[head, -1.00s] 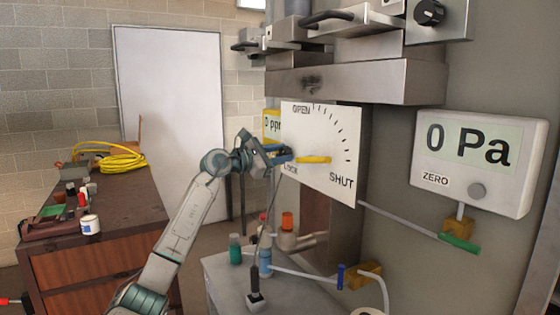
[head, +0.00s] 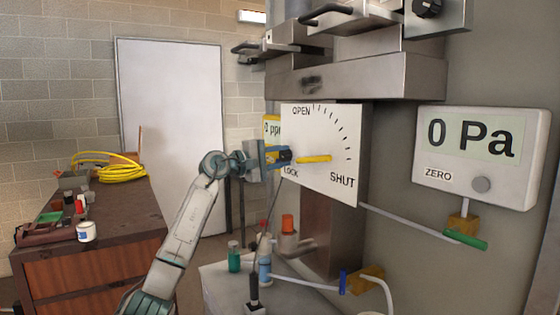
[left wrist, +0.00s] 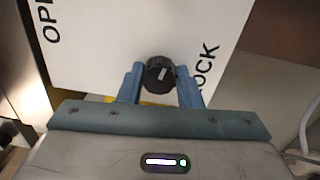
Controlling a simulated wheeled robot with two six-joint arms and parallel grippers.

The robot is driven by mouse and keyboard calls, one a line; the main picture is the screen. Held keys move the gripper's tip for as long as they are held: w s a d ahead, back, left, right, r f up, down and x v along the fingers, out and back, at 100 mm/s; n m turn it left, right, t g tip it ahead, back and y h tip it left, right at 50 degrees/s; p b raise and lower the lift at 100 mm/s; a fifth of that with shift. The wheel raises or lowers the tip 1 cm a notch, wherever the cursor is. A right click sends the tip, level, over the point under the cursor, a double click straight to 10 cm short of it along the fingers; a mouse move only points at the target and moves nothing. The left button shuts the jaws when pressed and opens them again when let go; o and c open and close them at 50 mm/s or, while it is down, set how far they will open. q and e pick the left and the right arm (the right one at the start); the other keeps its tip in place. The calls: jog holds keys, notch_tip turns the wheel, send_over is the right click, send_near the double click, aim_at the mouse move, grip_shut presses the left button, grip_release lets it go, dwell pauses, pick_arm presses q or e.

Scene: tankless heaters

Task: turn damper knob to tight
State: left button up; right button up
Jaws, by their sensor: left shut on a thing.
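The damper knob is a small dark round knob with a light index mark, seen in the left wrist view (left wrist: 159,72) beside the word LOCK on a white dial plate (head: 325,125). My left gripper (head: 283,156) reaches the plate's left side in the head view. In the left wrist view its two blue fingers (left wrist: 160,78) are shut on the knob, one on each side. A yellow pointer (head: 314,159) on the plate points right, between the tick arc and SHUT. The knob is partly hidden by the fingers in the head view. My right gripper is out of view.
A pressure gauge (head: 471,160) reading 0 Pa hangs at right. A steel ledge (head: 355,80) juts out above the plate. Bottles (head: 264,258) and tubing stand on a grey cabinet below. A wooden bench (head: 125,220) with a yellow hose (head: 121,168) is at left.

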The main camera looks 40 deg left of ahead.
pick_arm(q)
jog(key=shift+f+m, duration=0.1)
jog(key=shift+m, duration=0.8)
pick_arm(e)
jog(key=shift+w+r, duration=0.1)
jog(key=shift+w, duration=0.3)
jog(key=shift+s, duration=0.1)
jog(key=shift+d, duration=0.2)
pick_arm(q)
jog(key=o, duration=0.7)
jog(key=shift+c, duration=0.2)
jog(key=o, duration=0.3)
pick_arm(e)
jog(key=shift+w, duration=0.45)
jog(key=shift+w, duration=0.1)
